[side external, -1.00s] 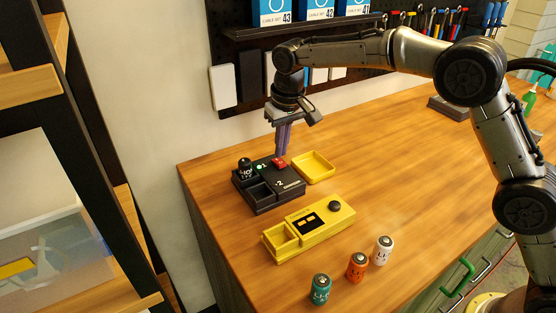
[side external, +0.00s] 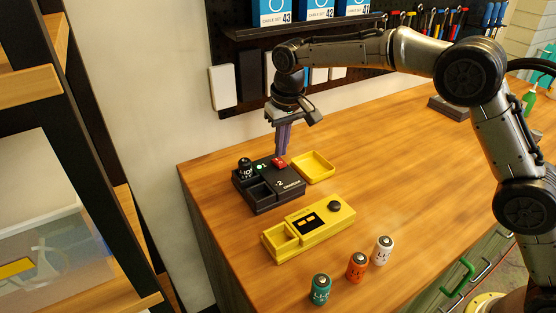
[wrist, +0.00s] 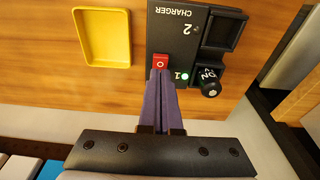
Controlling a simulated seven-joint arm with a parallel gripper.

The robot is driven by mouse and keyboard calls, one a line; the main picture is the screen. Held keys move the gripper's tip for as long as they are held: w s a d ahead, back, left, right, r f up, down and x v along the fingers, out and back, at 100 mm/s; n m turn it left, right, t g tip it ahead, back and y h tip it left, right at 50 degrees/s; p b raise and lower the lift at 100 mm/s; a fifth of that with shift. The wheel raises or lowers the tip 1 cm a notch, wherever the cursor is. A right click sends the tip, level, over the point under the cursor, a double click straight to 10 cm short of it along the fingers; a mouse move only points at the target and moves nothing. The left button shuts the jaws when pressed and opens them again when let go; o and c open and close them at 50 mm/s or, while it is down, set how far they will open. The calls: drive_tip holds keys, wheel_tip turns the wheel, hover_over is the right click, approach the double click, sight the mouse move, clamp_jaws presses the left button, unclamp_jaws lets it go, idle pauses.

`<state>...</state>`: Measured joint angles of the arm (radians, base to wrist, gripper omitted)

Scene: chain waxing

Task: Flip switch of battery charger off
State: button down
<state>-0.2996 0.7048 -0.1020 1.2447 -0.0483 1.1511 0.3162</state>
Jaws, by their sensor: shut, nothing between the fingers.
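The black battery charger (side external: 290,190) sits on the wooden bench near its left end, and it also shows in the wrist view (wrist: 180,40). Its red switch (wrist: 160,62) shows an "O" mark in the wrist view; in the side view the switch (side external: 279,162) is just below my fingertips. A lit green light (wrist: 184,77) is beside the number 1. A dark battery (side external: 245,166) stands in one slot, and the other slot is empty. My gripper (side external: 281,154) is shut and empty, pointing down, with its purple fingertips (wrist: 160,74) at the switch's edge. I cannot tell whether they touch it.
A yellow tray (side external: 313,166) lies right behind the charger. A yellow device (side external: 310,228) with a black knob is in front of it. Green (side external: 320,289), orange (side external: 357,266) and white (side external: 383,250) batteries stand nearer the front edge. The bench's right side is largely clear.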

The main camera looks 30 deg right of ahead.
sight(281, 163)
drive_tip(key=shift+f, duration=1.15)
idle(1.2)
drive_tip(key=shift+r, duration=3.55)
